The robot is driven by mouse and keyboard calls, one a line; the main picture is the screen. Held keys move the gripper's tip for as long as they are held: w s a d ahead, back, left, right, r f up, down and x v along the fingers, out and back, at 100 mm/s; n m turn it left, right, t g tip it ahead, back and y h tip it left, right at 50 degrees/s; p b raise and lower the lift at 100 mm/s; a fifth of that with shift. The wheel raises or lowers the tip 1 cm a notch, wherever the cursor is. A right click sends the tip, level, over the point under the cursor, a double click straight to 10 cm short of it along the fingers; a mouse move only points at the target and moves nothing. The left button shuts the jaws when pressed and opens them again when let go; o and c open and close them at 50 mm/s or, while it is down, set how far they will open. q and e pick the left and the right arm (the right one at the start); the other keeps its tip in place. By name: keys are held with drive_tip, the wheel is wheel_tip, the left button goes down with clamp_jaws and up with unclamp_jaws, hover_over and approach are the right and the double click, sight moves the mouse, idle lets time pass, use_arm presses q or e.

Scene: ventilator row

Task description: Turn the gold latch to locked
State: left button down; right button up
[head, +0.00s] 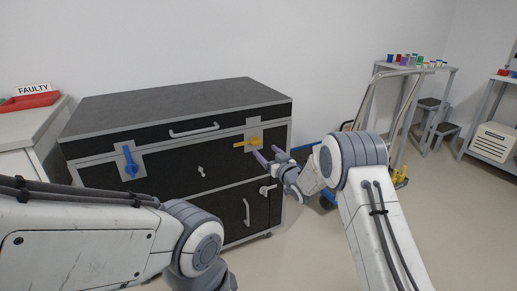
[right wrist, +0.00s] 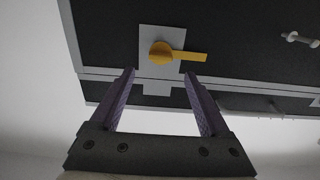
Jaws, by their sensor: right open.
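The gold latch (head: 247,143) sits on a light grey plate at the upper right of the black cabinet front (head: 190,179). Its handle lies level and points left in the head view. In the right wrist view the gold latch (right wrist: 176,53) shows its round hub and its handle pointing right. My right gripper (head: 269,154) is open and empty, just right of the latch in the head view. In the right wrist view, the fingertips (right wrist: 159,73) appear just below the latch, with no visible contact. My left arm shows, but its gripper is out of view.
A blue latch (head: 130,161) stands upright on the cabinet's left side. A bar handle (head: 194,131) and small knobs are on the front. A red tray (head: 28,101) with a FAULTY sign is on the left counter.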

sight(258, 143)
drive_tip(key=shift+b+x, duration=0.75)
drive_tip(key=shift+x, duration=2.65)
clamp_jaws()
